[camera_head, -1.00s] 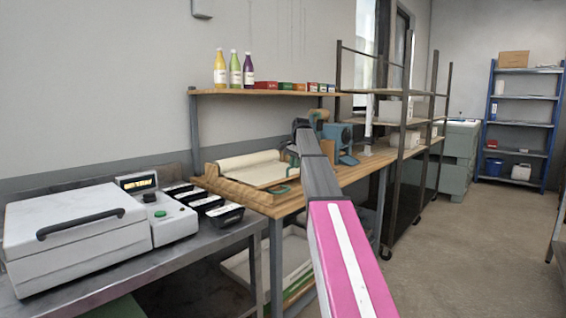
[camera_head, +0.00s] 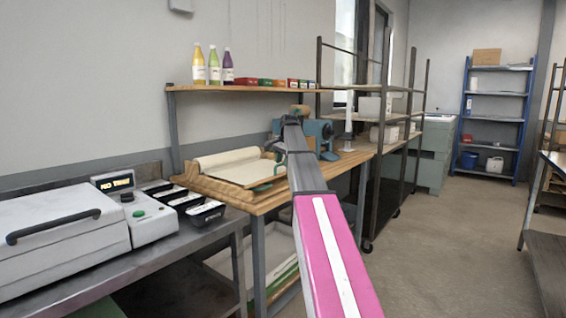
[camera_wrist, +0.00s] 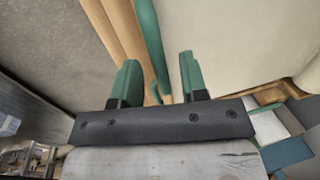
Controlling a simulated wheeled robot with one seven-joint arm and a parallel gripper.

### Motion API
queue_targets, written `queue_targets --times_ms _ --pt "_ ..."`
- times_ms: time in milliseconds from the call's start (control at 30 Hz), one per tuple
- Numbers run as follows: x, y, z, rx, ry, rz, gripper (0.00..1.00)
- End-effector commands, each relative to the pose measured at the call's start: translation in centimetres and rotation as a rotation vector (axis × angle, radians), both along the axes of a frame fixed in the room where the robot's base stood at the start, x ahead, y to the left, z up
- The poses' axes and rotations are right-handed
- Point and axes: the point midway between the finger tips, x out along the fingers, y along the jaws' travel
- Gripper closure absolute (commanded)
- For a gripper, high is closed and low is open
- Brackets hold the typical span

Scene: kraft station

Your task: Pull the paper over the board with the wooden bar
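The cream paper (camera_head: 240,168) lies over the board on the wooden bench, with its roll (camera_head: 228,157) along the back. The board's wooden edge (camera_head: 218,189) shows at the front left. A green handle (camera_head: 263,187) shows at the near right edge of the paper; I cannot tell the wooden bar apart there. In the wrist view, pale paper (camera_wrist: 235,40) fills the upper right, beside wooden strips (camera_wrist: 122,30) and a green strip (camera_wrist: 150,35). My gripper (camera_wrist: 160,75) is open, its green fingers apart, with the green strip's lower end showing between them. My arm hides its surroundings in the head view.
A white machine (camera_head: 60,240) and several black trays (camera_head: 185,200) stand on the metal table at left. A shelf (camera_head: 245,88) with bottles and small boxes is above the bench. A blue device (camera_head: 318,135) stands behind my arm. Open floor (camera_head: 440,240) lies at right.

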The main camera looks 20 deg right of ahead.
Motion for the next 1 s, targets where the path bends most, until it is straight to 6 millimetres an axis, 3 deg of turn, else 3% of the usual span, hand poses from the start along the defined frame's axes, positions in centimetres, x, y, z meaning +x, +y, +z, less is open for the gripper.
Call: queue_targets --times_ms 267,700,1000 --pt "-0.1 -0.2 1.4 0.0 -0.001 0.0 0.6" --pt "-1.3 -1.0 8.9 0.0 -0.001 0.0 0.6" --pt "-1.7 -1.2 10.6 0.0 0.0 0.0 0.6"
